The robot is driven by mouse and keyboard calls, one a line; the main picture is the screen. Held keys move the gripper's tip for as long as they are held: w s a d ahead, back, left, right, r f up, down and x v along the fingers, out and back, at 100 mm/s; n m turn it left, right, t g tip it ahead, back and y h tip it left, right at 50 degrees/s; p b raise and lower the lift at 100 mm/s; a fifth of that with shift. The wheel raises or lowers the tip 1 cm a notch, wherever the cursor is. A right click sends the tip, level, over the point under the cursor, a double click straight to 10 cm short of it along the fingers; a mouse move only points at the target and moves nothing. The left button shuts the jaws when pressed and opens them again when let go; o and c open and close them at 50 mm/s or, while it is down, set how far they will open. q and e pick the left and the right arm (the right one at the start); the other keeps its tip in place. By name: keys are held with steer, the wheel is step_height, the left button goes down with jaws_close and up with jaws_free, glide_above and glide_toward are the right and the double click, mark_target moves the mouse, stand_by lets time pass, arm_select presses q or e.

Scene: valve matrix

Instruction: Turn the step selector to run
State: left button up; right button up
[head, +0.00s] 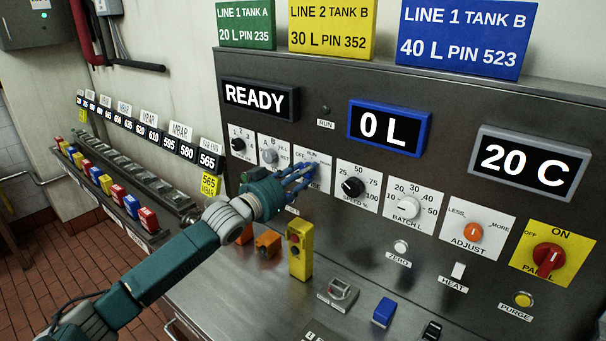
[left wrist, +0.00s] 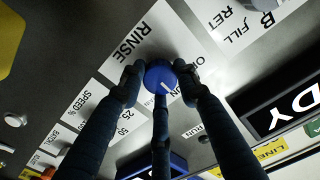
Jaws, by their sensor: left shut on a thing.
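The step selector is a blue knob (left wrist: 160,73) with a white pointer line, on a white plate (head: 325,160). RINSE shows at one end of the plate in the left wrist view; other labels there are partly covered. My left gripper (head: 300,177) reaches the panel from the left in the head view and hides most of the knob. In the left wrist view its dark fingers (left wrist: 161,84) are shut around the knob, one on each side and one below. The pointer line faces toward the lower finger; which label it meets cannot be told. My right gripper is out of view.
A speed dial (head: 352,187) is right of the selector, and a grey knob (head: 270,156) is left. Displays READY (head: 261,98), 0 L (head: 389,127) and 20 C (head: 528,164) sit above. A yellow box with buttons (head: 300,250) stands below, near the arm.

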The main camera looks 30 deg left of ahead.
arm_select(q)
steer(key=shift+a+r, duration=0.1)
steer(key=shift+r, duration=0.45)
steer(key=o, duration=1.1)
steer(key=shift+o, duration=0.2)
steer(key=s, duration=1.2)
steer(key=shift+a+f, duration=0.2)
steer(key=shift+a, duration=0.2)
